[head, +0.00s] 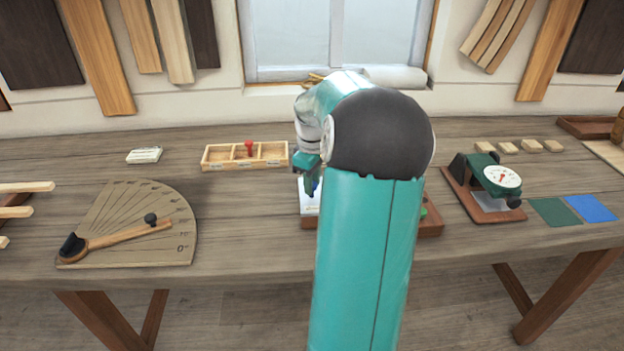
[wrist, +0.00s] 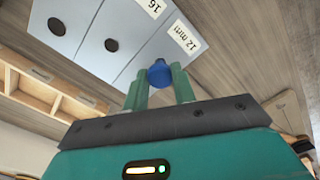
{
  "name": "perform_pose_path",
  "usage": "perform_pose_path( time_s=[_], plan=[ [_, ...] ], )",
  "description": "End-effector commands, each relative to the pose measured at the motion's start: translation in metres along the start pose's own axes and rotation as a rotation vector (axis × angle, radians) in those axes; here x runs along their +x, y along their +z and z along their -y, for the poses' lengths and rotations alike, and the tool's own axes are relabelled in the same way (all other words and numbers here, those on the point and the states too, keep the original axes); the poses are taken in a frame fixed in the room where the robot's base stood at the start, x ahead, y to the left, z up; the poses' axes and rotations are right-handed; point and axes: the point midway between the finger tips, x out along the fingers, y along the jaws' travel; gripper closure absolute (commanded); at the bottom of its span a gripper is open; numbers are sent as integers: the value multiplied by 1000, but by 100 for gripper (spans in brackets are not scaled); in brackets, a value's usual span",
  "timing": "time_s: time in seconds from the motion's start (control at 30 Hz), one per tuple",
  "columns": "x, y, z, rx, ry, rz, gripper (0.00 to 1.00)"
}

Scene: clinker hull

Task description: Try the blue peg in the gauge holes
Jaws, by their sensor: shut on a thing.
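My gripper (wrist: 160,86) has its two green fingers closed on the blue peg (wrist: 159,71). The pale gauge block (wrist: 85,52) lies beyond the fingers in the wrist view. Two dark round holes show in it, and labels read 16 and 12 mm. The peg is over the section with the 12 mm label. No hole shows there; the peg and fingers cover part of that section. I cannot tell whether the peg's tip is in a hole. In the head view the gauge block (head: 308,205) is partly hidden behind my arm, with my gripper (head: 312,186) above it.
A wooden compartment box (head: 217,165) holds a red peg (head: 249,147). A brown tray (head: 432,230) is mostly behind my arm. A dial gauge (head: 500,178) stands right, near green and blue squares. A protractor board (head: 130,205) lies left. Bench between board and gauge block is clear.

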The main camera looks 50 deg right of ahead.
Motion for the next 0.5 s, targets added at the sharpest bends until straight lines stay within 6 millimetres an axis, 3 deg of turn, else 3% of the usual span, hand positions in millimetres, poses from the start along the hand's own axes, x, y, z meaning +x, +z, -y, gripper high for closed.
perform_pose_path(
  time_s=[0.5],
  plan=[
    [6,0,0,0,-1,1,95]
  ],
)
